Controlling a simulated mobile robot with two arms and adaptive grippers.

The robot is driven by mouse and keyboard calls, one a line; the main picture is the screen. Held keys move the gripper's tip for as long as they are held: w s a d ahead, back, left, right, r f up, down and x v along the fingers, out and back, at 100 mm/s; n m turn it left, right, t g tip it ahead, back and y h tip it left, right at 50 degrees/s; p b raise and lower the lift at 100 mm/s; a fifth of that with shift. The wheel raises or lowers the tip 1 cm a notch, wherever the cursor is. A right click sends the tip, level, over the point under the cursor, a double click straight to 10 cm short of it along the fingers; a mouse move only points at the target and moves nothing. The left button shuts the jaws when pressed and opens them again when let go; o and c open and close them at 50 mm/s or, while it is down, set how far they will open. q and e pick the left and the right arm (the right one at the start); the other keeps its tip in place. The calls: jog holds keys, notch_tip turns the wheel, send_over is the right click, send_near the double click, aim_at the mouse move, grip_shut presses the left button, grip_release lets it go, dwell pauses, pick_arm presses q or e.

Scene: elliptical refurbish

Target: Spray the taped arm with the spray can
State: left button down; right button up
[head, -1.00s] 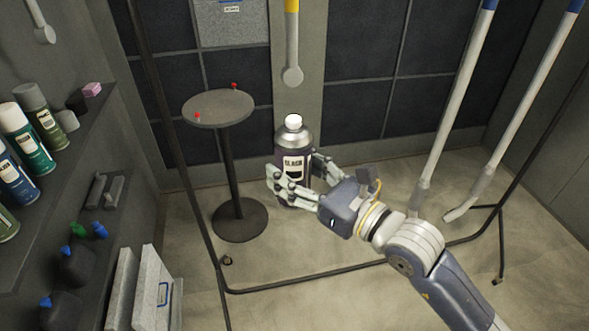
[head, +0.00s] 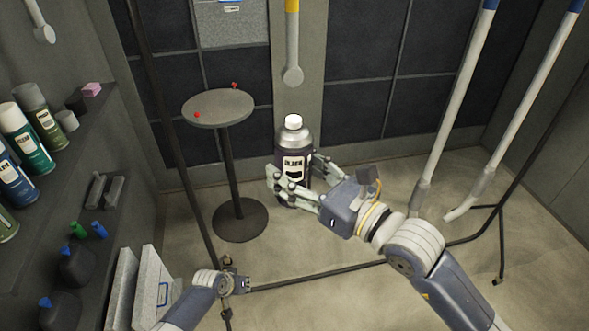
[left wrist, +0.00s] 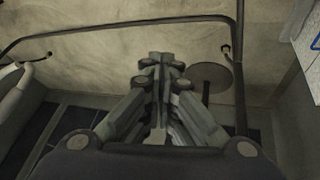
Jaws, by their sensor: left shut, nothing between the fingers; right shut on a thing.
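My right gripper (head: 296,184) is shut around the lower body of the spray can (head: 294,142), which is upright, dark, with a grey shoulder, pale label and white cap. Long pale arms hang from above: one with a yellow band (head: 292,50) behind the can, and two with blue bands, the nearer (head: 457,90) and the farther (head: 530,95), at the right. I cannot tell which is the taped arm. My left gripper (head: 243,284) is low in the head view, beside the rack's bottom bar; in the left wrist view its fingers (left wrist: 160,60) are together and empty.
A small round table (head: 218,108) with two red-tipped items stands left of the can. A thin dark rack frame (head: 330,272) runs along the floor and up. Shelves at left hold several spray cans (head: 27,138) and bottles (head: 75,264). White panels (head: 122,287) stand below.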

pick_arm(q)
jog(key=w+d+r+h, duration=0.1)
jog(key=w+d+r, duration=0.2)
jog(key=w+r, duration=0.65)
jog(key=w+d+r+m+h, duration=0.1)
jog(key=w+d+r, duration=0.2)
jog(key=r, duration=0.8)
jog(key=w+d+r+m+t+h, duration=0.15)
jog(key=d+r, duration=0.25)
jog(key=r, duration=0.8)
jog(key=w+d+r+m+g+h, duration=0.1)
jog(key=w+d+r, duration=0.2)
jog(key=r, duration=0.8)
jog(key=s+d+r+m, duration=0.1)
jog(key=s+d+r, duration=0.15)
jog(key=r, duration=0.65)
jog(key=s+d+r+m, duration=0.2)
jog(key=s+r, duration=0.2)
jog(key=r, duration=0.6)
jog(key=s+a+r+m+g+y, duration=0.2)
jog(key=s+r+m+y, duration=0.1)
jog(key=s+r, duration=1)
jog(key=shift+n, duration=0.25)
jog(key=shift+s+f, duration=0.3)
jog(key=shift+f, duration=0.95)
jog(key=shift+s+f, duration=0.35)
jog(key=shift+f, duration=0.9)
jog(key=shift+s+f, duration=0.3)
jog(key=shift+f, duration=0.95)
jog(key=shift+f, duration=0.2)
